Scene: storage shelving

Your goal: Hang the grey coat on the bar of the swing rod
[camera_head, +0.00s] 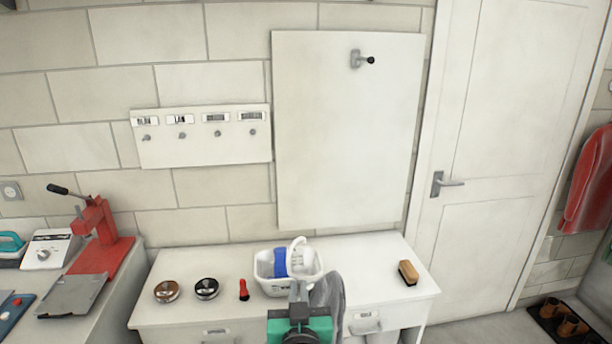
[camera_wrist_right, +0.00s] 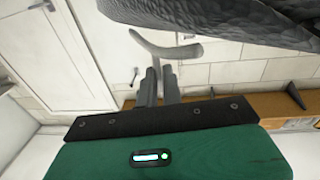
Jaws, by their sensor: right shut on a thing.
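The grey coat (camera_head: 332,292) hangs beside my right gripper (camera_head: 298,291), above the front of the white cabinet in the head view. In the right wrist view, the dark grey coat (camera_wrist_right: 235,18) fills the top right. A grey curved hanger piece (camera_wrist_right: 165,48) shows at the fingertips of my right gripper (camera_wrist_right: 160,80), which is shut on it. The swing rod (camera_head: 361,59) is a small metal bracket with a black tip, high on the white wall panel (camera_head: 345,140), well above the gripper. My left gripper is not in view.
The white cabinet (camera_head: 385,262) holds a white basket (camera_head: 265,268), a brush (camera_head: 408,272), two round tins and a small red item. A hook board (camera_head: 200,137) is left of the panel. A red press (camera_head: 98,235) stands left; a door (camera_head: 490,150) is right. Space before the panel is clear.

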